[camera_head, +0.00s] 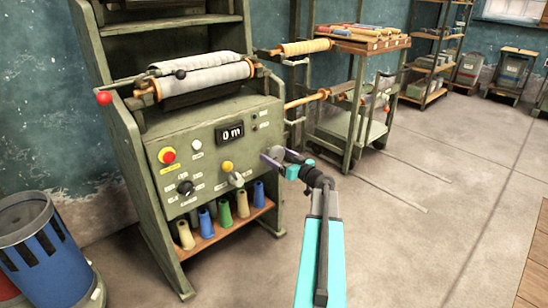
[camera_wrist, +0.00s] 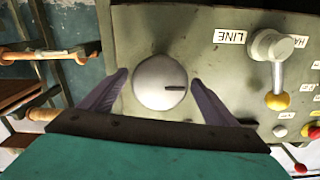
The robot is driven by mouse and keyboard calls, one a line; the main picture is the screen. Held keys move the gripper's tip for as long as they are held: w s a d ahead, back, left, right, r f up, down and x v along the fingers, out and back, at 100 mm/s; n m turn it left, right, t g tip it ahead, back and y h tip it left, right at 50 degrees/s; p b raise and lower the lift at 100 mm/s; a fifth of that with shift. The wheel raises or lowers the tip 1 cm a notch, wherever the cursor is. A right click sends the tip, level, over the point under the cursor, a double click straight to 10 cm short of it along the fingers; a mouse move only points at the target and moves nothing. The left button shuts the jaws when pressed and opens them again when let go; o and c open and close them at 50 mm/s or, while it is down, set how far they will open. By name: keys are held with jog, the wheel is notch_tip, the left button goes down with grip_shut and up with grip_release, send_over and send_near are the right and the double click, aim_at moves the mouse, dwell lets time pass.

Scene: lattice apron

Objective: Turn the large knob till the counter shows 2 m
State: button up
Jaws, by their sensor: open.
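The counter (camera_head: 230,133) on the green machine's panel reads "0 m" in the head view. A large pale round knob (camera_wrist: 158,88) with a dark pointer mark shows in the wrist view, on the panel. My gripper (camera_head: 272,157) is at the right side of the panel in the head view and hides the knob there. In the wrist view its two purple fingers stand open, one on each side of the knob, with small gaps seeming to remain. Whether the fingertips touch the knob's sides cannot be told for sure.
A lever with a yellow ball (camera_wrist: 277,101) stands beside the knob, near the label "LINE" (camera_wrist: 229,36). The panel also has a red button (camera_head: 167,155) and a smaller black knob (camera_head: 185,187). Cones of yarn (camera_head: 225,213) stand below. Open floor lies to the right.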

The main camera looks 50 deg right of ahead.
jog(key=shift+w, duration=0.55)
jog(key=shift+c, duration=0.4)
